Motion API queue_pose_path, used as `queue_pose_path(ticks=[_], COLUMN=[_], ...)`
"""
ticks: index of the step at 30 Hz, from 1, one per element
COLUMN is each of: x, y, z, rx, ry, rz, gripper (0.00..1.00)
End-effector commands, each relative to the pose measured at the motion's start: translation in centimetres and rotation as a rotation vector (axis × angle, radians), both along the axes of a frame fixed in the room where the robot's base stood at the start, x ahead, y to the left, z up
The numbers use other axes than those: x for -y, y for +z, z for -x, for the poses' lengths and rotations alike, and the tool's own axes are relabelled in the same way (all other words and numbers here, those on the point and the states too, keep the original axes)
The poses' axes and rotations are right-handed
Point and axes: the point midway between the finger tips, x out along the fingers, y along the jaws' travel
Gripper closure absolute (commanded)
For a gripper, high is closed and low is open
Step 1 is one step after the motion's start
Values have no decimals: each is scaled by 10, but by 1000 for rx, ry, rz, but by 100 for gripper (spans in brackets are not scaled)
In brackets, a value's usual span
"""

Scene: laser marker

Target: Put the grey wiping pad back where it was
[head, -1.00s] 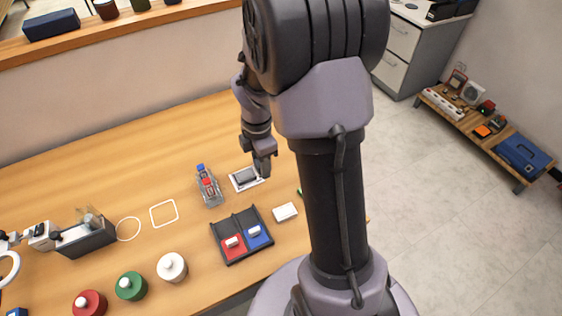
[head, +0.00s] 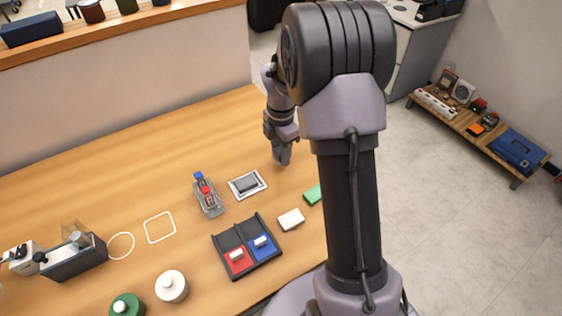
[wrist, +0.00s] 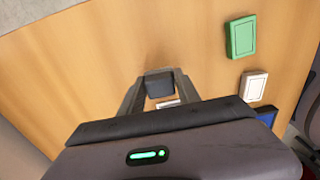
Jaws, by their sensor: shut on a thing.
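My gripper (wrist: 158,92) is shut on the grey wiping pad (wrist: 160,84), a small dark grey block between its fingertips in the wrist view. In the head view my gripper (head: 282,156) is over the wooden table, to the right of and beyond a light-framed plate (head: 262,189) with a grey middle. The pad cannot be made out clearly there. A green pad (head: 313,194) and a white pad (head: 290,219) lie on the table nearer to my column. They also show at the right of the wrist view, green (wrist: 240,37) and white (wrist: 254,87).
A dark two-part tray (head: 228,239) with red and blue sections stands near the front edge. A clear holder (head: 208,197) with red and blue parts is left of the plate. White (head: 171,288) and green (head: 126,306) round containers are at front left. The far table area is bare.

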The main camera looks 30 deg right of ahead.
Motion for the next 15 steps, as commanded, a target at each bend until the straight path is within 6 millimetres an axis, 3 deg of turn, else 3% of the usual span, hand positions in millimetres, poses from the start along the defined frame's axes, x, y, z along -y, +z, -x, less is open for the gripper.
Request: queue_pose_path(ticks=[6,15], x=[0,0], y=[-38,-37], z=[-1,-1], rx=[-2,-1], ry=[0,0], rz=[-1,0], gripper=[99,99])
